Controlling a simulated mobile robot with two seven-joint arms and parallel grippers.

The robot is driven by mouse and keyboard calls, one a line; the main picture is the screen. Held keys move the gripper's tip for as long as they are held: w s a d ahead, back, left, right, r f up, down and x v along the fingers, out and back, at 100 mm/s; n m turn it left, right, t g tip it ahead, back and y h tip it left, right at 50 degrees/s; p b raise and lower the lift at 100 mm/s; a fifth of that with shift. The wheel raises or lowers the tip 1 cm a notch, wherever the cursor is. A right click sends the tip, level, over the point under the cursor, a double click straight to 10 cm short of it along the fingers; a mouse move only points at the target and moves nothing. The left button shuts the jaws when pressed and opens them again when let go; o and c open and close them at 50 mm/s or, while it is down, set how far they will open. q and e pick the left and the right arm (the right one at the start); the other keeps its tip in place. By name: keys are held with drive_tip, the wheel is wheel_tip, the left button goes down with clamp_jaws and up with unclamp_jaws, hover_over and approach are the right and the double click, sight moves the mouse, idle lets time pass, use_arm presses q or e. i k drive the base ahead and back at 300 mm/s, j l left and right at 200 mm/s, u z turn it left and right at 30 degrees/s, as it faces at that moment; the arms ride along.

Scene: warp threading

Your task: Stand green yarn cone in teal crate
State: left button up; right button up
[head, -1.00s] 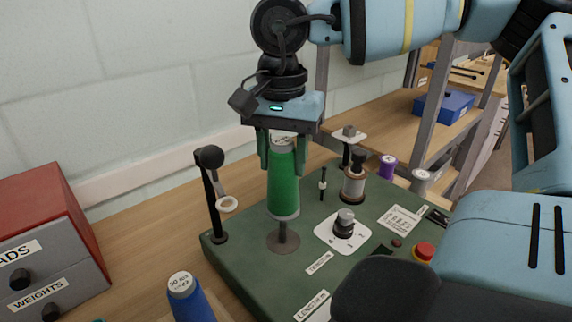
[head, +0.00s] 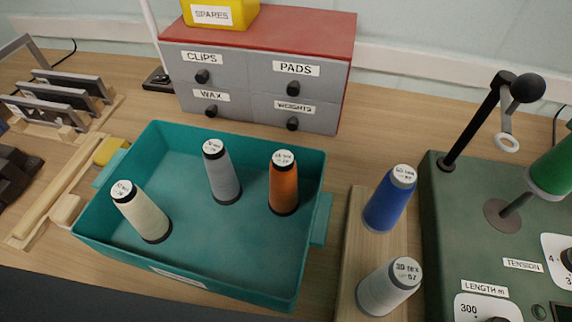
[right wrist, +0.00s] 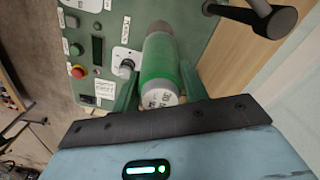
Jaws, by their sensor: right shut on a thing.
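The green yarn cone (right wrist: 162,65) is between the fingers of my right gripper (right wrist: 155,88) in the right wrist view, and the gripper is shut on it. Its green side also shows at the right edge of the head view (head: 552,172), at the winder's spindle; I cannot tell whether it is clear of the spindle. The teal crate (head: 318,195) stands at the middle left of the head view. Inside it stand a cream cone (head: 143,212), a grey cone (head: 222,172) and an orange cone (head: 284,183). The crate's front right part is bare. My left gripper is not in view.
A blue cone (head: 388,200) and a light grey cone (head: 388,288) stand on a wooden board (head: 350,240) between crate and green winder (head: 450,220). The winder's black guide arm (head: 480,120) rises beside the green cone. A drawer cabinet (head: 255,75) stands behind the crate.

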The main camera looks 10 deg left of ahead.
sight(259, 256)
drive_tip(key=k, duration=1)
